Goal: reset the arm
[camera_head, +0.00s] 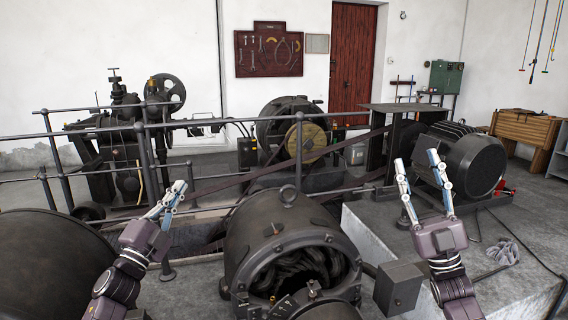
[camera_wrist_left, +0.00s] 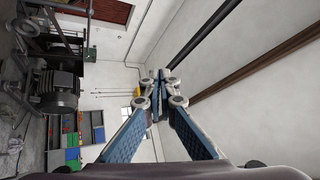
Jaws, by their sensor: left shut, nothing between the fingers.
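My left gripper (camera_head: 180,188) is raised at the left of the head view, its fingers pointing up and to the right. In the left wrist view its blue-padded fingers (camera_wrist_left: 158,78) meet at the tips with nothing between them. My right gripper (camera_head: 416,160) is raised at the right of the head view, its two fingers pointing up and apart, with nothing seen between them. Both grippers are held up in front of the machines; the head view does not show that either touches anything.
A large round dynamo housing (camera_head: 250,245) stands between the arms, with a grey box (camera_head: 398,285) beside it. A dark motor (camera_head: 462,160) is behind my right gripper. Metal railings (camera_head: 95,180) cross the left side. A wooden workbench (camera_head: 525,130) stands at the far right.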

